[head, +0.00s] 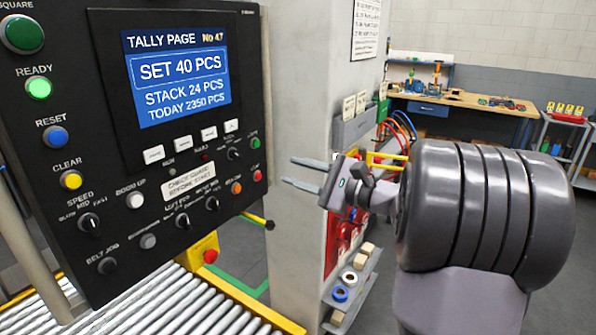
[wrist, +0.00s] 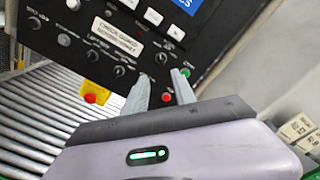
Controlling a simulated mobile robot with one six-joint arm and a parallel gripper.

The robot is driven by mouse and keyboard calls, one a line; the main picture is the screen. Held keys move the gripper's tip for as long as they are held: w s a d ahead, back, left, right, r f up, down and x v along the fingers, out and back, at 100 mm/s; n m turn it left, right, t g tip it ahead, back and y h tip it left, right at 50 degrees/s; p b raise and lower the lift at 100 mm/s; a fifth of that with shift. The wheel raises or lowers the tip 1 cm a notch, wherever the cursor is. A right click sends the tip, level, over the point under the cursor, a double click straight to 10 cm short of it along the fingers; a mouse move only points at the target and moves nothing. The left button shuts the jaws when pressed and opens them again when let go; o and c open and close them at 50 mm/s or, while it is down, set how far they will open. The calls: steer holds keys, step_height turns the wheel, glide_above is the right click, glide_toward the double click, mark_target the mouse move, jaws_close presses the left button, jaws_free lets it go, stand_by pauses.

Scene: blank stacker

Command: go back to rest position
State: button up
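My gripper (head: 288,171) points left toward the black control panel (head: 120,190), with its two fingers apart and nothing between them. In the head view the fingertips are right of the panel's edge, with a gap in the picture. In the wrist view the gripper (wrist: 162,77) shows its spread fingertips in front of the panel's lower right part, near a red button (wrist: 167,97) and a green one (wrist: 185,72). I cannot tell the exact distance to the panel. The panel's screen (head: 178,75) reads TALLY PAGE, SET 40 PCS, STACK 24 PCS, TODAY 2350 PCS.
A roller conveyor (head: 180,305) runs below the panel. A grey pillar (head: 295,110) stands behind the gripper, with a small shelf of tape rolls (head: 340,293) at its side. A workbench (head: 465,100) and a cart (head: 567,120) stand at the back right. Open floor lies before them.

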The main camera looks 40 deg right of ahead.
steer(key=s+a+f+n+g, duration=0.2)
steer(key=s+a+n+g, duration=0.15)
steer(key=a, duration=0.55)
steer(key=s+a+f+n+g+y, duration=0.1)
steer(key=s+a+f+n+g, duration=0.2)
steer(key=a, duration=0.6)
steer(key=s+a+f+n+g, duration=0.2)
steer(key=s+a+n+g, duration=0.25)
steer(key=a, duration=0.55)
steer(key=s+f+n+h, duration=0.5)
steer(key=s+n, duration=0.2)
steer(key=s, duration=0.5)
steer(key=shift+s+a, duration=0.25)
steer(key=shift+s, duration=0.15)
